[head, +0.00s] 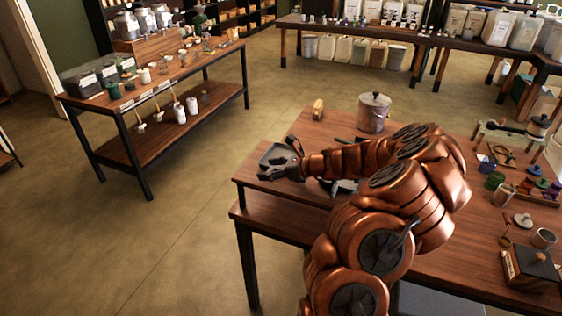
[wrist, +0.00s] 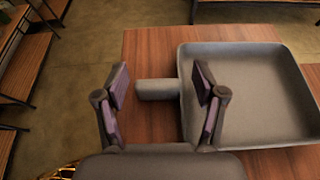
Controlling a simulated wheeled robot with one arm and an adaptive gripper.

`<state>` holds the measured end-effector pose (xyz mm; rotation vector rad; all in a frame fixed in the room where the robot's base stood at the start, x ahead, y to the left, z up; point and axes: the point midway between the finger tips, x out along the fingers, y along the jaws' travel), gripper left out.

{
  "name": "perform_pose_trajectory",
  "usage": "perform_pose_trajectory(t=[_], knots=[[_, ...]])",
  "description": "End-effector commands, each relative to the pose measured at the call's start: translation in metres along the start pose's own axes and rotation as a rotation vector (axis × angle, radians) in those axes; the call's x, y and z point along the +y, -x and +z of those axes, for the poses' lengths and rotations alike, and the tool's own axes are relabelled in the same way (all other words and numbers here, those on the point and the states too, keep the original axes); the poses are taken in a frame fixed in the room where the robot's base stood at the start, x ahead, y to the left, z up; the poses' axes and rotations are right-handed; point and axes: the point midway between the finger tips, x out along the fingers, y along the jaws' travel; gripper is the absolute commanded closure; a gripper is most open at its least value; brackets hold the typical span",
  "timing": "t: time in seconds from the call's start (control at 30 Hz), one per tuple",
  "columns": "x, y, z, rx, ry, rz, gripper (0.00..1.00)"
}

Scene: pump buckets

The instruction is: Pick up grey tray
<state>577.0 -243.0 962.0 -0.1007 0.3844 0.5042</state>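The grey tray (wrist: 262,95) is a square, shallow pan with a stubby handle (wrist: 157,89) pointing left in the wrist view. It lies on the wooden table near its edge. In the head view the tray (head: 273,153) shows only partly, beside my gripper (head: 291,158), which covers some of it. In the wrist view my gripper (wrist: 160,85) is open, with one finger on either side of the handle in the picture. I cannot tell whether the fingers touch the handle or are above it.
The wooden table (head: 301,130) also holds a lidded metal pot (head: 374,112) and a small yellowish object (head: 318,109) at the back. Several cups and tools crowd its right side. Another table (head: 150,95) stands at the left, with open floor (head: 180,215) between.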

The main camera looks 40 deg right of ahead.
Motion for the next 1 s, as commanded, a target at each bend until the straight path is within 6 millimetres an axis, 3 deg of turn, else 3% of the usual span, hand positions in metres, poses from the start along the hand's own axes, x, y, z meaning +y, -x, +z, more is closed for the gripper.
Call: perform_pose_trajectory(t=[0.07, 0.5, 1.0], knots=[[0.0, 0.0, 0.0, 0.0, 0.0, 0.0, 0.42], [0.0, 0.0, 0.0, 0.0, 0.0, 0.0, 0.88], [0.0, 0.005, 0.012, 0.0, 0.002, 0.001, 0.89]])
